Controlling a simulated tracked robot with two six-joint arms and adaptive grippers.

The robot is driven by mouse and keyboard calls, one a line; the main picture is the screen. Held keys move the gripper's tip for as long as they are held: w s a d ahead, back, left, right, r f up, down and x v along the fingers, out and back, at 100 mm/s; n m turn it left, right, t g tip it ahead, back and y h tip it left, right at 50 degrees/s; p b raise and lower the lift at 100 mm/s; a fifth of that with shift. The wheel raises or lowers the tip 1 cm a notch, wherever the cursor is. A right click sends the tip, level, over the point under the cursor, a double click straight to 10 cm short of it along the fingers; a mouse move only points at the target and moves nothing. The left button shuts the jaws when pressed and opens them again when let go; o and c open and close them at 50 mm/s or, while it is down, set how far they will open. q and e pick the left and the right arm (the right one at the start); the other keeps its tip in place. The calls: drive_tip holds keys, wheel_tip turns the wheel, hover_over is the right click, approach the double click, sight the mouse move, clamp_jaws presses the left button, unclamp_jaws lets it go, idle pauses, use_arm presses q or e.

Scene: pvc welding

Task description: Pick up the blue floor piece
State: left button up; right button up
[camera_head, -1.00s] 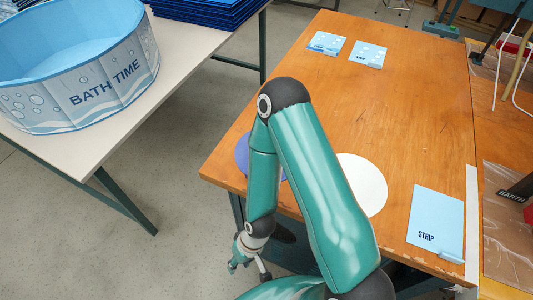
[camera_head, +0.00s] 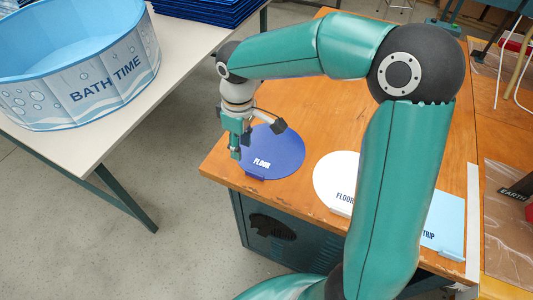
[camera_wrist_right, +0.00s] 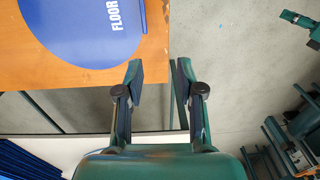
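The blue floor piece (camera_head: 275,150) is a round disc marked FLOOR, lying on the orange wooden table near its front left corner. It has a small raised tab at its front edge. My right gripper (camera_head: 240,150) is at the left edge of the disc in the head view and partly covers it. In the right wrist view the disc (camera_wrist_right: 78,28) fills the upper left, and the open right gripper (camera_wrist_right: 158,72) is empty, apart from the disc. The left gripper does not clearly show.
A white disc (camera_head: 334,176) lies right of the blue one, and a light blue strip sheet (camera_head: 448,222) lies further right, both partly hidden by my arm. The Bath Time pool (camera_head: 90,85) stands on the left table. A floor gap separates the tables.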

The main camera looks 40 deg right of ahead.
wheel_tip(320, 180, up, 2)
drive_tip(key=d, duration=0.1)
hover_over(252, 172)
drive_tip(key=shift+h, duration=0.3)
drive_tip(key=f, duration=1)
drive_tip(key=shift+s+a+f, duration=0.2)
drive_tip(key=shift+s+a, duration=0.05)
drive_tip(key=shift+a, duration=0.05)
drive_tip(key=shift+w+d+f, duration=0.1)
drive_tip(key=shift+d+f, duration=0.05)
drive_tip(key=shift+f, duration=1.15)
drive_tip(key=shift+w+d+f, duration=0.1)
drive_tip(key=shift+f, duration=1.15)
clamp_jaws()
